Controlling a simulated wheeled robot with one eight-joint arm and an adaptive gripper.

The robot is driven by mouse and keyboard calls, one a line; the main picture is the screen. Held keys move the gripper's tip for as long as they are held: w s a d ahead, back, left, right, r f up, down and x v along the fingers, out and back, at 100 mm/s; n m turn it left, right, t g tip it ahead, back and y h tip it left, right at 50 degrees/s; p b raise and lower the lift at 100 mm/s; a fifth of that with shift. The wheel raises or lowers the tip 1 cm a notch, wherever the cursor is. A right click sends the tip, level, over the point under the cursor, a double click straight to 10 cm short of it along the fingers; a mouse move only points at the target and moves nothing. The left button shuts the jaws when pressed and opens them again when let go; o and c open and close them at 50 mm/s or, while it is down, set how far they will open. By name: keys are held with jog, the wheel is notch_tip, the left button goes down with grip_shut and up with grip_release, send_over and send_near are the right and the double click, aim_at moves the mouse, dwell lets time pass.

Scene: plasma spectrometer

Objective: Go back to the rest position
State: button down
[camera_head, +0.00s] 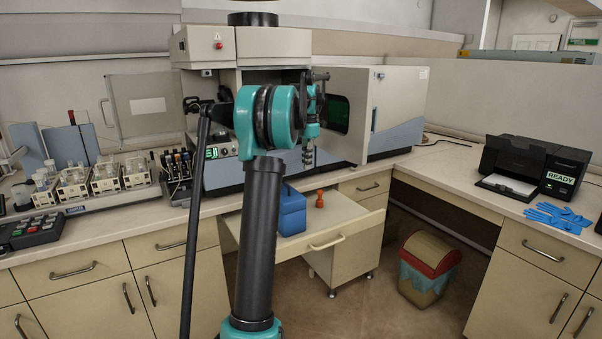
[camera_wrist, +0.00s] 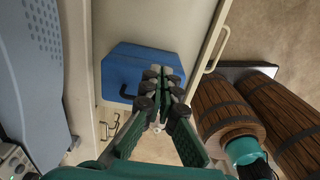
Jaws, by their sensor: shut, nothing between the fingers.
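My gripper (camera_head: 308,155) hangs from my teal and black arm in front of the spectrometer (camera_head: 397,85). It points down, with its fingers together and nothing between them. In the wrist view my gripper (camera_wrist: 163,85) shows its dark green fingers closed, above a blue box (camera_wrist: 160,62). The fingers cover part of the box in that view. The spectrometer is a grey and blue machine on the counter. It has open doors and an open chamber behind my gripper, partly hidden by my arm.
Vial racks (camera_head: 105,178) fill the left counter. A printer (camera_head: 535,165) and blue gloves (camera_head: 558,217) lie right. A bin (camera_head: 425,268) stands on the floor.

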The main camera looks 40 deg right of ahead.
jog(key=shift+s+d+r, duration=0.25)
jog(key=shift+d+r, duration=0.95)
jog(key=shift+r, duration=0.05)
jog(key=shift+a, duration=0.1)
jog(key=w+a+f+m, duration=0.2)
jog(key=w+a+f, duration=0.15)
jog(key=a, duration=0.65)
jog(key=w+a+f+m, duration=0.2)
jog(key=w+a, duration=0.2)
jog(key=a, duration=0.5)
jog(key=s+a+f+m+t+h, duration=0.1)
jog(key=a+f+m, duration=0.15)
jog(key=a, duration=0.55)
jog(key=s+a+f+m+t, duration=0.1)
jog(key=a+f, duration=0.2)
jog(key=a, duration=0.5)
jog(key=s+a+f+m+t, duration=0.1)
jog(key=s+a+f+m, duration=0.3)
jog(key=s+a+f, duration=0.3)
jog(key=s+a+f+m+t, duration=0.1)
jog(key=s+a+f+m, duration=0.3)
jog(key=s+a+f, duration=0.4)
jog(key=s+a, duration=0.4)
jog(key=a, duration=0.4)
jog(key=shift+s+f+y, duration=0.15)
jog(key=shift+f+y, duration=0.1)
jog(key=shift+y, duration=0.15)
